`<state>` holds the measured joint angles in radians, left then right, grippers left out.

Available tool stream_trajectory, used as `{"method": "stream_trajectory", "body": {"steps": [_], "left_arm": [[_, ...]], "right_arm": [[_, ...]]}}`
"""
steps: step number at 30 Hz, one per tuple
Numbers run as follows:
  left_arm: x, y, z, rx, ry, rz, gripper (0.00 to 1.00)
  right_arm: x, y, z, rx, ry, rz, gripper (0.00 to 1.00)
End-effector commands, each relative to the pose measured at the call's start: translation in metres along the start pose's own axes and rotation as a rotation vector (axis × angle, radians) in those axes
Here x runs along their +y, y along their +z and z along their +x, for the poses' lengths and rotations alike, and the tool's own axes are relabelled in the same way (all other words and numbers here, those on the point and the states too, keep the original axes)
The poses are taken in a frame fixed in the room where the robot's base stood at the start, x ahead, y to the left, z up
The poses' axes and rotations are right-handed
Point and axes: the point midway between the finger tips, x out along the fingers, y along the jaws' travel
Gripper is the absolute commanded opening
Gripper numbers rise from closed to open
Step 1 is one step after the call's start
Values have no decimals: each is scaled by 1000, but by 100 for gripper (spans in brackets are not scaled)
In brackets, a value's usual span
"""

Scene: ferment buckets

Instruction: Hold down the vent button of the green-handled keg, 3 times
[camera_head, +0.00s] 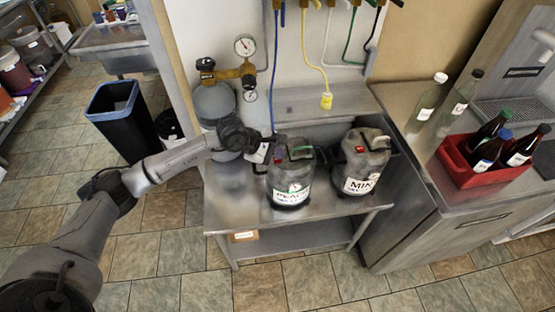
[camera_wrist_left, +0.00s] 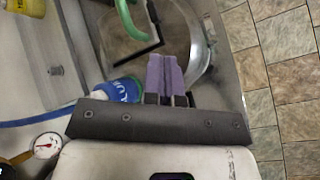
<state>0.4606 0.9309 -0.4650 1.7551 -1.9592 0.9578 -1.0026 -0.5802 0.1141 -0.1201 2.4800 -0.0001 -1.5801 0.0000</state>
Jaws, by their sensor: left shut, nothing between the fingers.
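The green-handled keg (camera_head: 291,196) is a steel drum with a pale label reading roughly "PEAC", upright on the steel table. Its green handle (camera_wrist_left: 128,22) arches over the lid at the top of the left wrist view. My left gripper (camera_head: 281,141) is at the left side of this keg's top. Its purple fingers (camera_wrist_left: 163,72) are shut and empty over the keg's top, near the rim. A small red spot shows on the keg top in the head view, beside the fingertips. I cannot tell whether the fingers touch it. My right gripper is not in view.
A second keg (camera_head: 362,178), labelled "MIN", stands close on the right. A gas cylinder (camera_head: 214,103) with gauges is behind my left wrist. Hoses hang above, including a yellow one (camera_head: 326,101). A blue connector (camera_wrist_left: 124,91) lies near my fingers. A red bottle crate (camera_head: 476,178) sits right.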

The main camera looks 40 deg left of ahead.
Motion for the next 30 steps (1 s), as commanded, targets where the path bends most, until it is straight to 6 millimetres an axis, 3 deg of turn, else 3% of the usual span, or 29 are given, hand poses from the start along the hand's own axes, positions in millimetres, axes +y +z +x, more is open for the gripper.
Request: {"method": "stream_trajectory", "body": {"steps": [30], "left_arm": [[-3,-4,5,0,0,1,0]], "right_arm": [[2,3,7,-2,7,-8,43]]}}
